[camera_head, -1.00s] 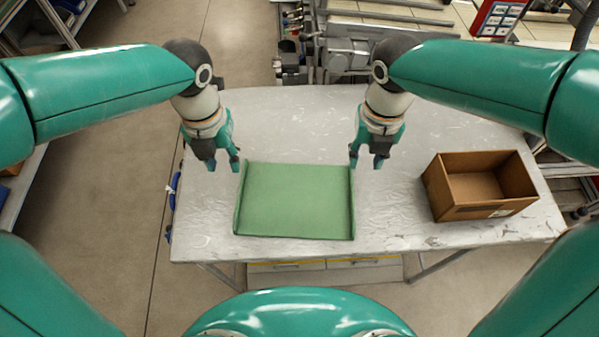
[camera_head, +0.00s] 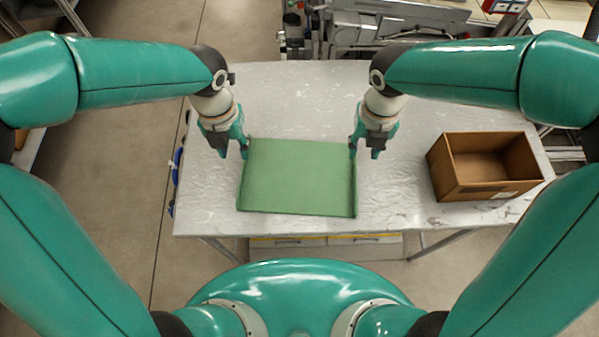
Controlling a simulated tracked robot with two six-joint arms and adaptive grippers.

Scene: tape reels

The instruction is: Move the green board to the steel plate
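The green board (camera_head: 298,178) lies flat on the grey, scuffed tabletop (camera_head: 300,95), with low raised rims at its left and right sides. My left gripper (camera_head: 234,154) is at the board's far left corner, its fingers apart. Its inner finger overlaps the board's left edge in the picture. My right gripper (camera_head: 364,154) is at the far right corner, also with fingers apart, its inner finger at the right rim. Whether either touches the board I cannot tell. I cannot make out a steel plate separate from the tabletop.
An open brown box (camera_head: 470,190) stands on the table to the right of the board. Blue items (camera_head: 177,165) hang at the table's left edge. Metal equipment (camera_head: 370,35) stands behind the table. The tabletop behind the board and between board and box is clear.

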